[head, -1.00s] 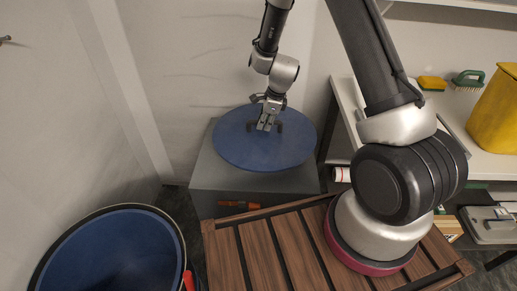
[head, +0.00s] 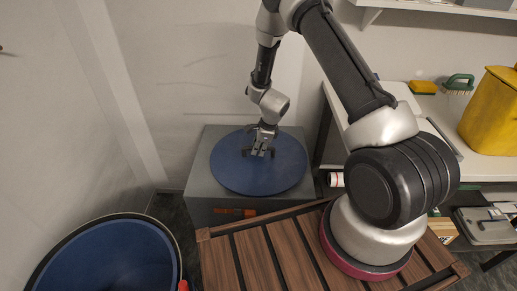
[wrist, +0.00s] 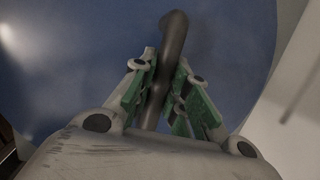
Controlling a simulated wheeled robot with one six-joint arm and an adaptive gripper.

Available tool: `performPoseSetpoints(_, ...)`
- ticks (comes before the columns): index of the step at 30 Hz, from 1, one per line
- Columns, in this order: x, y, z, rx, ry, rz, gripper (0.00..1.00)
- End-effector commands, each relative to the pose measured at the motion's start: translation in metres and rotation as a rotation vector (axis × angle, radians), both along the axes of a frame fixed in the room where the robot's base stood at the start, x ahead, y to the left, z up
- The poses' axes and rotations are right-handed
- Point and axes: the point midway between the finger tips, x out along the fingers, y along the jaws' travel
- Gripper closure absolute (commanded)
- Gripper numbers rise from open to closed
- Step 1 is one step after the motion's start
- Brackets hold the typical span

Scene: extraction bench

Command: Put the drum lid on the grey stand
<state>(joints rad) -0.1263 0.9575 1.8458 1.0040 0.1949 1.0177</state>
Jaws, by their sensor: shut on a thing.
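The drum lid (head: 240,175) is a round blue disc with a dark bar handle on top. In the head view it is over the top of the grey stand (head: 203,170), level or nearly so. I cannot tell whether it touches the stand's top or hangs just above it. My gripper (head: 260,152) points down at the middle of the lid. In the wrist view my gripper (wrist: 160,92) has its green-padded fingers shut on the dark handle (wrist: 172,40), with the blue lid filling most of the picture behind.
An open blue drum (head: 105,260) stands at the lower left. A slatted wooden surface (head: 265,255) lies in front of the stand. A white bench (head: 415,100) at the right holds a yellow container (head: 492,110), a yellow sponge (head: 423,87) and a green brush (head: 458,83).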

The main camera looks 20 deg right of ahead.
Motion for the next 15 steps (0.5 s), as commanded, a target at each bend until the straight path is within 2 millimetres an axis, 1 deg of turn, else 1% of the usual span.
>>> performPoseSetpoints(3,0.0005,0.0002,-0.0008,0.001,-0.001,0.0,1.0)
performPoseSetpoints(4,-0.0003,0.0,-0.0018,0.0,0.001,-0.001,0.82)
performPoseSetpoints(7,-0.0002,0.0001,-0.0015,0.0,0.0,0.0,0.64)
performPoseSetpoints(8,-0.0002,0.0001,-0.0015,0.0,0.0,0.0,0.62)
performPoseSetpoints(15,-0.0002,0.0002,-0.0014,0.0,0.0,0.0,0.62)
